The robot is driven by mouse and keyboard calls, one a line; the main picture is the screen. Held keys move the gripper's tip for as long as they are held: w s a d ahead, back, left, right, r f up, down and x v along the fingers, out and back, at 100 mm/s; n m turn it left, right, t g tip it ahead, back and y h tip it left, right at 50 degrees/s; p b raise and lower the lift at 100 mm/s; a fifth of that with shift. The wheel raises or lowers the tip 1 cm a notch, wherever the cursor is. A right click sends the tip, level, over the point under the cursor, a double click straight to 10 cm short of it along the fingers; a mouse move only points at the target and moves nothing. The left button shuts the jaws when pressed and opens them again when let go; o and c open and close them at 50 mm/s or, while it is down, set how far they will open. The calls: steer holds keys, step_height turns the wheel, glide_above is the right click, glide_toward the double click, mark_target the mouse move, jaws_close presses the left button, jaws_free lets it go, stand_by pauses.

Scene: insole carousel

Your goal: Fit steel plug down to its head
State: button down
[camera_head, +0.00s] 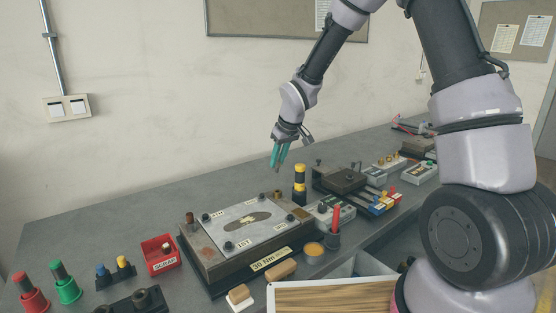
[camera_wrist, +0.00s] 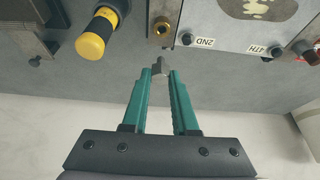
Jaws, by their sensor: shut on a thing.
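My gripper (camera_head: 279,160) is held in the air above the back of the bench, with its green fingers pointing down. In the wrist view the fingers (camera_wrist: 160,76) are shut on a small grey metal piece (camera_wrist: 159,64), which looks like the steel plug. Its tip sticks out past the fingertips; the rest is hidden between them. A brass-coloured bush (camera_wrist: 161,33) with a dark hole stands at the fixture's edge, just beyond the piece in the wrist view. The fixture (camera_head: 207,270) carries a pale plate (camera_head: 217,218) marked with labels, with dark bolts at its corners.
A black-and-yellow post (camera_head: 299,185) stands close by the gripper and shows in the wrist view (camera_wrist: 92,46). A dark block (camera_head: 340,180) is to its right. A red SCRAP bin (camera_head: 160,266) and coloured knobs are at left. Bare bench lies behind the fixture.

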steer(key=shift+f, duration=2.9)
steer(key=shift+f, duration=1.5)
steer(key=c, duration=0.6)
jaws_free()
steer(key=v, duration=1)
steer(key=shift+r, duration=0.35)
steer(key=shift+s+d, duration=0.1)
steer(key=shift+d, duration=0.1)
